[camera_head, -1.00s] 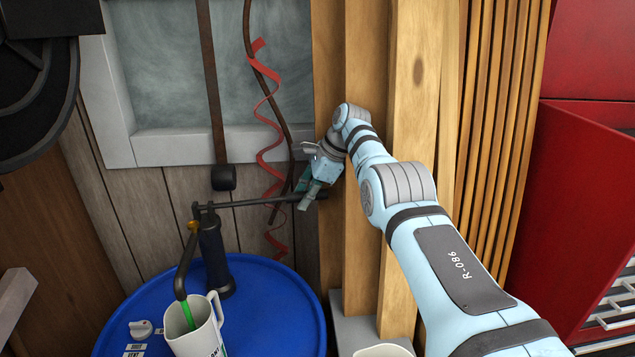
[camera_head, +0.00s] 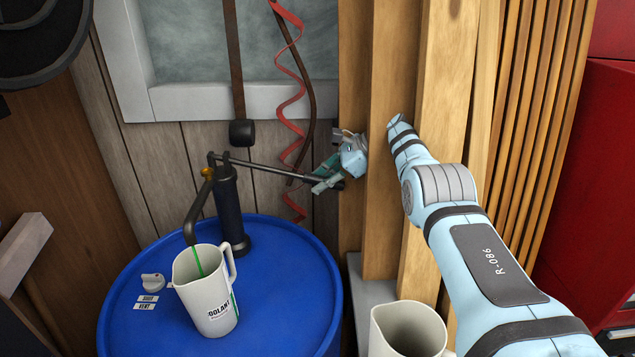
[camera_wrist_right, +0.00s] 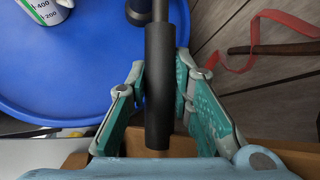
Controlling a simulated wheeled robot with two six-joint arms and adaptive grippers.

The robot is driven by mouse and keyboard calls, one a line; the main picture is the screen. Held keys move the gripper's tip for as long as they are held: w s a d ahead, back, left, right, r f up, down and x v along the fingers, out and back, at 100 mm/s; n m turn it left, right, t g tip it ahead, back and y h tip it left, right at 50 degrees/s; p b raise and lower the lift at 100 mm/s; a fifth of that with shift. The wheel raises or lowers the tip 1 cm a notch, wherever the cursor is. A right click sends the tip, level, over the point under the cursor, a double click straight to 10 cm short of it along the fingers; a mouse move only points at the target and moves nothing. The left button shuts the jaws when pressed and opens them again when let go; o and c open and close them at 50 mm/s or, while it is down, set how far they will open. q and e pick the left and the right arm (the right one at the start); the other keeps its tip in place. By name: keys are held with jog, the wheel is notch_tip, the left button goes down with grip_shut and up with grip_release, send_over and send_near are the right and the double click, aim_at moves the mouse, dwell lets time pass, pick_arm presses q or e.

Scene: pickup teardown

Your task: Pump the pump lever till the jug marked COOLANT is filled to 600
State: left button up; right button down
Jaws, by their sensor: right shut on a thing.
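The white jug marked COOLANT (camera_head: 206,300) stands upright on the blue drum under the pump spout (camera_head: 196,208). A thin green stream (camera_head: 199,262) falls from the spout into it. Part of the jug (camera_wrist_right: 48,10) shows in the right wrist view with marks 400 and 200; I cannot read its fill level. The dark pump (camera_head: 231,210) rises from the drum, and its lever (camera_head: 268,171) slopes down to the right. My right gripper (camera_head: 328,182) is shut on the lever's black grip (camera_wrist_right: 160,85), with fingers on both sides. My left gripper is out of view.
The blue drum top (camera_head: 280,270) carries a white knob (camera_head: 152,281) and small labels. A second pale jug (camera_head: 407,330) stands at the lower right. Wooden posts (camera_head: 385,220) stand close behind my right arm. A red ribbon (camera_head: 291,95) hangs behind the lever.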

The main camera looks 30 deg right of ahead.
jog(key=c, duration=1.4)
grip_release()
jog(key=shift+s, duration=0.1)
jog(key=shift+d+r, duration=0.1)
jog(key=v, duration=1.2)
